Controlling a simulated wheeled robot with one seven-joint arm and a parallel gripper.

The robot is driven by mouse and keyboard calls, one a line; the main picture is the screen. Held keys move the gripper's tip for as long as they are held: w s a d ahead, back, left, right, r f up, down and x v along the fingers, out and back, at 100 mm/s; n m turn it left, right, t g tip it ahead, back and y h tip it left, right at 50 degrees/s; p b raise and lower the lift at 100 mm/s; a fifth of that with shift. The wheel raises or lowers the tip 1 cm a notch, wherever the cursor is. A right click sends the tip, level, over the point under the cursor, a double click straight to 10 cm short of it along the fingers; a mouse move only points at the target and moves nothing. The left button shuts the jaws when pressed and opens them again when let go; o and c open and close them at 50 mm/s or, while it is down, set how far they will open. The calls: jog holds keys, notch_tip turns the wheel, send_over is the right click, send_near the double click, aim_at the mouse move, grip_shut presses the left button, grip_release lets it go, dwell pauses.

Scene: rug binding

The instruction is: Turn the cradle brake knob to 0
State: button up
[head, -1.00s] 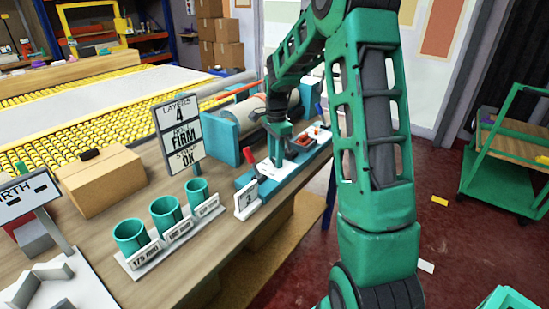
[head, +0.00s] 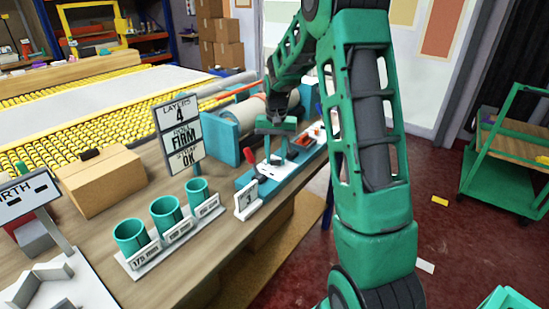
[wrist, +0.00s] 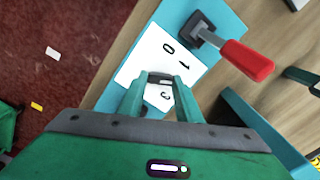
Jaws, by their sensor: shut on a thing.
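The brake knob (wrist: 160,79) is a small dark knob on a white dial plate (wrist: 146,60) with black numerals; 0, 1 and 3 can be read. My gripper (wrist: 160,84) is shut on the knob, one teal finger on each side, in the wrist view. Which numeral the knob points to cannot be told, as my fingers hide part of the dial. In the head view my gripper (head: 275,158) reaches down to the white plate on the teal panel (head: 246,187) at the bench edge. The knob is too small to make out there.
A red-handled lever (wrist: 245,60) stands on the same panel, close to my gripper. A teal cradle with a roll (head: 243,115) lies behind. A small number card (head: 247,201), teal cups (head: 165,214) and an upright sign (head: 180,133) stand on the bench to the left.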

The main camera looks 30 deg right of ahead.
jog(key=n, duration=0.4)
jog(key=shift+w+r+n, duration=0.15)
jog(key=shift+w+n, duration=0.15)
jog(key=n, duration=0.3)
jog(key=shift+a+n, duration=0.1)
jog(key=shift+n, duration=0.3)
jog(key=n, duration=0.4)
jog(key=shift+n, duration=1.8)
jog(key=shift+s, duration=0.1)
jog(key=o, duration=0.9)
jog(key=shift+c, duration=0.2)
jog(key=shift+o, duration=0.9)
jog(key=shift+s, duration=0.1)
